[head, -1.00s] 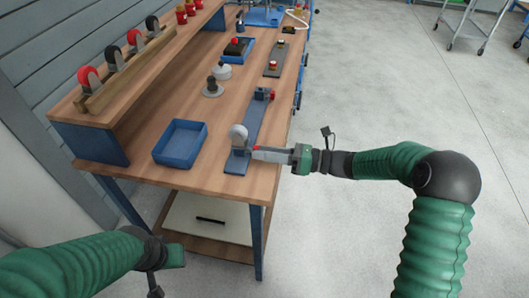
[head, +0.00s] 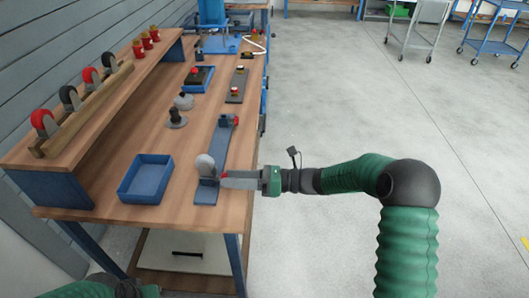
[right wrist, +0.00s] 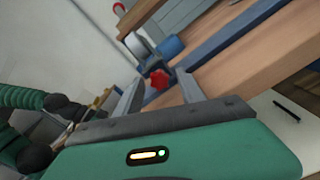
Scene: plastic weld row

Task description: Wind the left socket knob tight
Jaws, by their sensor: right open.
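A blue-grey fixture strip (head: 219,150) lies along the bench's right side, with a socket at each end. The near socket holds a pale wheel (head: 204,164) standing upright, and its red knob (head: 225,174) faces my right arm. My right gripper (head: 226,179) is level at this knob, coming from the right. In the right wrist view the red star-shaped knob (right wrist: 158,79) shows between the two open fingers, around their tips; I cannot tell whether they touch it. The far socket has another red knob (head: 237,121). My left gripper (head: 128,288) is cut off at the bottom edge.
A blue tray (head: 146,179) sits left of the fixture. A grey post-like part (head: 176,119) stands behind it. A raised shelf (head: 90,110) with red and black wheels in a wooden rack runs along the left.

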